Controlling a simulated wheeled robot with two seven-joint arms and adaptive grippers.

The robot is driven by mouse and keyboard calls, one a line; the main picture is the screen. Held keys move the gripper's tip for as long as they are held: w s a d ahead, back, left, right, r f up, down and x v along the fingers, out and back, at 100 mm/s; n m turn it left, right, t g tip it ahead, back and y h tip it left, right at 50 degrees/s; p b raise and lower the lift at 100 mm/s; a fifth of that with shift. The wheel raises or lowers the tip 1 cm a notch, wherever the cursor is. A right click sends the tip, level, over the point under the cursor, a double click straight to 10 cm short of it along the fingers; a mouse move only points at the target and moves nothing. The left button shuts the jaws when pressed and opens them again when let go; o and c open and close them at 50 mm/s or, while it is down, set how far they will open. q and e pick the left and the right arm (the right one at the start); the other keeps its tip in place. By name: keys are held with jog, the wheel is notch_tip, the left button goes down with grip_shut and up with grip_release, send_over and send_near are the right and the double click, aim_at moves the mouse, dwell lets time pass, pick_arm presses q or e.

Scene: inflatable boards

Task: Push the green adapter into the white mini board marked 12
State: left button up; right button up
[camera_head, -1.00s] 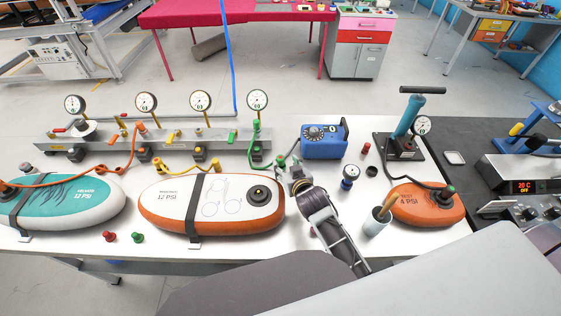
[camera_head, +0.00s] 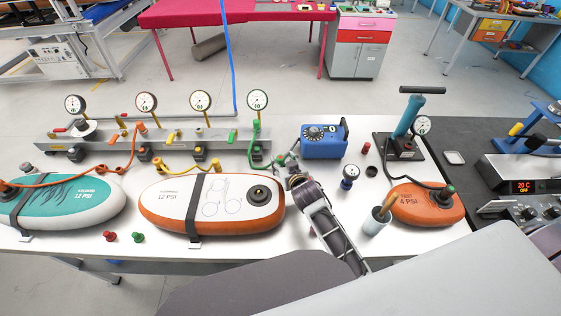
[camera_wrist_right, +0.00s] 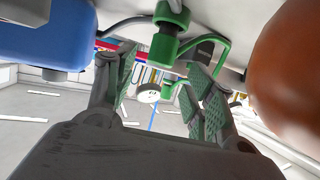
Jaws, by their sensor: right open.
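The white mini board (camera_head: 178,195) marked 12 PSI has an orange edge and a dark strap. It lies in the middle of the table, with a dark round valve (camera_head: 259,195) on its right part. The green adapter (camera_head: 281,161) is at the end of a green hose, behind the board's right end. In the right wrist view the green adapter (camera_wrist_right: 165,38) shows beyond the fingertips, near the line between them. My right gripper (camera_head: 290,172) is open and empty close to the adapter; its fingers show apart in the wrist view (camera_wrist_right: 160,90). My left gripper is out of view.
A blue box (camera_head: 324,140) stands right of the adapter. The valve manifold (camera_head: 215,148) with gauges runs behind the board. A teal board (camera_head: 75,205) lies left, an orange board (camera_head: 428,205) right. Small red (camera_head: 110,237) and green (camera_head: 138,237) pieces lie in front.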

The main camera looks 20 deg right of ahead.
aim_at(281, 157)
jog(key=shift+f+x, duration=0.2)
jog(key=shift+x, duration=2.15)
jog(key=shift+s, duration=0.1)
jog(key=c, duration=1.1)
jog(key=shift+r, duration=0.2)
jog(key=shift+c, duration=0.2)
jog(key=shift+r, duration=4.85)
